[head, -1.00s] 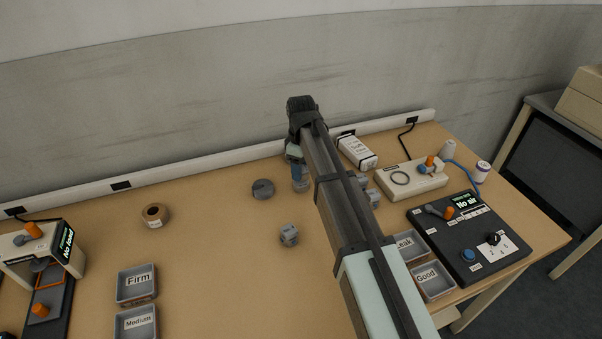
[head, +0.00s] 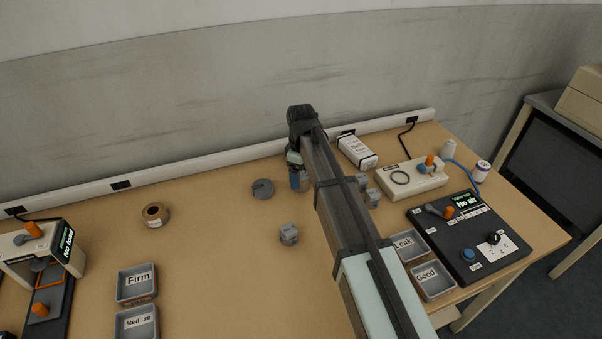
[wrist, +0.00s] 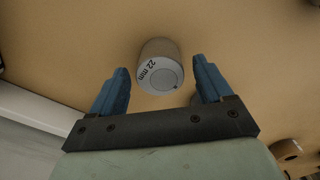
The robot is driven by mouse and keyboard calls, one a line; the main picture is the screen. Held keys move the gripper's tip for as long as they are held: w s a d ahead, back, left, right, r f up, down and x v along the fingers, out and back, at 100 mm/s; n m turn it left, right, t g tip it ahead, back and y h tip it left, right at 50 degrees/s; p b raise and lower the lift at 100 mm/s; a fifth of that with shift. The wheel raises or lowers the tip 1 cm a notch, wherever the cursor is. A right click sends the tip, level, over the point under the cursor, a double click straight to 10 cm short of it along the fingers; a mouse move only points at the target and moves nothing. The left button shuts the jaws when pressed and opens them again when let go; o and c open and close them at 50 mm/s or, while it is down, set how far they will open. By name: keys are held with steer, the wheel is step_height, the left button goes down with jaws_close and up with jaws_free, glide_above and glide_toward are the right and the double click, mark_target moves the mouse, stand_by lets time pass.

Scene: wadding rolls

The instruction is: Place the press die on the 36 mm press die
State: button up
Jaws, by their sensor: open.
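A grey cylindrical press die (wrist: 160,68) marked "22 mm" shows in the wrist view, just ahead of and between my fingertips, apart from both. My gripper (wrist: 163,82) is open and empty, with its two blue fingers either side of that die. In the head view my gripper (head: 298,181) is low over the back middle of the table, and my arm hides part of it. Other grey pieces are a slotted round one (head: 263,189), a small one (head: 289,234), and two (head: 362,181) (head: 373,197) right of my arm. I cannot read a 36 mm mark on any.
A tape roll (head: 155,214) and the Firm (head: 137,298) and Medium (head: 136,336) trays are on the left. Leak (head: 424,251) and Good (head: 449,291) trays, a black control panel (head: 420,222) and a white box (head: 357,151) are on the right.

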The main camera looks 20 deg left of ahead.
step_height(320, 180, up, 12)
steer(key=shift+r, duration=0.15)
stand_by(0.6)
